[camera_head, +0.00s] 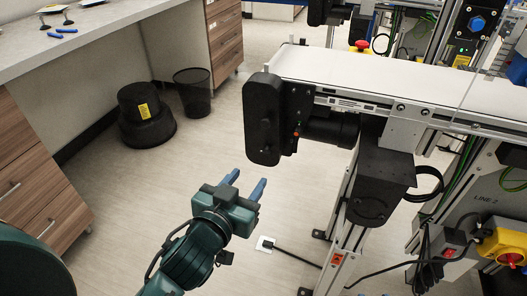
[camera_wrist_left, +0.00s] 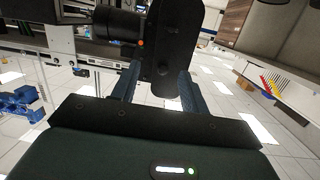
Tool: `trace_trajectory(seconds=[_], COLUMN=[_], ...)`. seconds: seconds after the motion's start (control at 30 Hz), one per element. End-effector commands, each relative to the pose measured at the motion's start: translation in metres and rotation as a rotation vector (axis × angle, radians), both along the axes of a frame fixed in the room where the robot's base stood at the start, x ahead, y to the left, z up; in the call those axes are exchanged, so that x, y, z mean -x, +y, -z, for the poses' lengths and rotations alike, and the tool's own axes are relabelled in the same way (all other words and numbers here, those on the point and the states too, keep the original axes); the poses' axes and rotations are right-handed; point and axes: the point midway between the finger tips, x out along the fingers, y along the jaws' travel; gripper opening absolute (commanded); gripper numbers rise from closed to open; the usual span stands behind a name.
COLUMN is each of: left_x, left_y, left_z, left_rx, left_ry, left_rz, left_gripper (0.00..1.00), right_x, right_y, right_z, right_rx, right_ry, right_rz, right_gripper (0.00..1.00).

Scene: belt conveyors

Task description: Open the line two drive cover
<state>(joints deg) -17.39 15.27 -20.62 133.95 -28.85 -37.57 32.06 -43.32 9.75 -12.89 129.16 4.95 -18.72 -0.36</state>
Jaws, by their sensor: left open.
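The black drive cover (camera_head: 262,120), a tall rounded housing, sits upright on the near end of the white belt conveyor (camera_head: 330,68). It appears flush against the side bracket; I see no clear gap. A "LINE 2" label (camera_head: 486,199) is on the panel at right. My left gripper (camera_head: 249,180) is open and empty, its two blue fingers pointing up toward the cover from below, apart from it in the head view. In the left wrist view the cover (camera_wrist_left: 172,40) rises beyond and between the fingertips; contact cannot be told. My right gripper is not in view.
A yellow-and-red switch (camera_head: 503,246) and cables are at right. A bin (camera_head: 192,92), a black step stool (camera_head: 145,115) and a wooden-drawer bench (camera_head: 35,170) stand left.

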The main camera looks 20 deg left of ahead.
Motion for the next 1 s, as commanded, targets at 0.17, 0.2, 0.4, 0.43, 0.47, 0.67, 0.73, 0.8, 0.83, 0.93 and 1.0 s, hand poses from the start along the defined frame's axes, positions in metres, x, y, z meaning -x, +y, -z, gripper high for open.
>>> trace_trajectory(seconds=[0.17, 0.2, 0.4, 0.43, 0.47, 0.67, 0.73, 0.8, 0.83, 0.93, 1.0], left_x=[-0.007, -0.008, -0.025, -0.03, -0.036, -0.08, -0.094, -0.107, -0.112, -0.125, -0.131], left_y=[0.008, 0.008, 0.009, 0.009, 0.009, 0.007, 0.006, 0.006, 0.006, 0.005, 0.005], left_z=[-0.028, -0.032, -0.039, -0.039, -0.04, -0.038, -0.039, -0.038, -0.038, -0.037, -0.037], left_rx=[0.04, 0.047, 0.05, 0.049, 0.048, 0.046, 0.047, 0.047, 0.047, 0.048, 0.048], left_ry=[-0.139, -0.15, -0.159, -0.16, -0.161, -0.158, -0.158, -0.156, -0.157, -0.155, -0.154], left_rz=[-0.058, -0.064, -0.069, -0.069, -0.069, -0.068, -0.068, -0.069, -0.068, -0.068, -0.068], left_gripper=[0.45, 0.45, 0.45, 0.45, 0.45, 0.45, 0.45, 0.45, 0.45, 0.45, 0.45], right_x=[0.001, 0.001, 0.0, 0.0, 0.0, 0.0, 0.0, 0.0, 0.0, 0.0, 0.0], right_y=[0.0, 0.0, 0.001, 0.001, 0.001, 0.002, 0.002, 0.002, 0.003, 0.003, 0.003], right_z=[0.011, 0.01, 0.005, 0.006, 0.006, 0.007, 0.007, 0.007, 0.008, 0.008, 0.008], right_rx=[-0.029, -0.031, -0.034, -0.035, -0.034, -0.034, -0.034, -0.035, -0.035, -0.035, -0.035], right_ry=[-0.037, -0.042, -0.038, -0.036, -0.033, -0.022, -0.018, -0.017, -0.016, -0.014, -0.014], right_rz=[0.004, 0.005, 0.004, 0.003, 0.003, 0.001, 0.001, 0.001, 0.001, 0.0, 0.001], right_gripper=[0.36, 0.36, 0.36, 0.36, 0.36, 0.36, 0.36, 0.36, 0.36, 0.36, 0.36])
